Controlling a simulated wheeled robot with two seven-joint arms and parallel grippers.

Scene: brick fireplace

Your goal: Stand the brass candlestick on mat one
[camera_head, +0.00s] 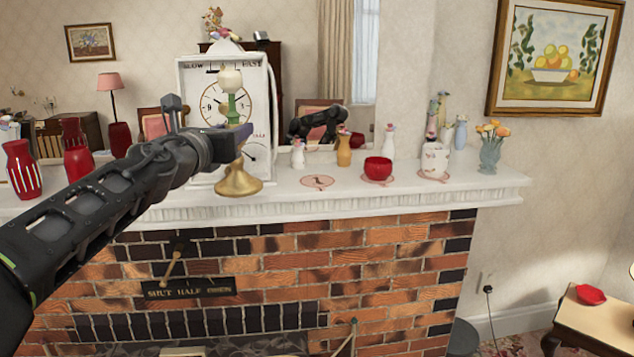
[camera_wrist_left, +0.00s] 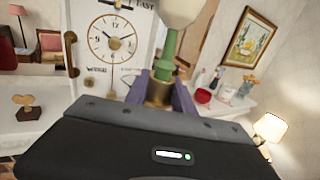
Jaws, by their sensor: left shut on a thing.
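The brass candlestick (camera_head: 239,183) has a flared brass foot, a green part above and a pale rounded top. My left gripper (camera_head: 236,146) is shut on it and hides its middle. It looks about upright, in front of the white clock; I cannot tell how far its foot is above the mantel. In the left wrist view its brass middle (camera_wrist_left: 157,93) sits between the jaws. A bare round pinkish mat with a dark mark (camera_head: 317,182), seemingly mat one, lies on the mantel to the right of the candlestick. My right gripper is not in view.
The white clock (camera_head: 200,105) stands behind the candlestick. A red bowl (camera_head: 378,167) and a white mug (camera_head: 435,159) stand on mats further right. White (camera_head: 298,154) and amber (camera_head: 344,151) bottles stand behind the bare mat. Red vases (camera_head: 76,148) are at left.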

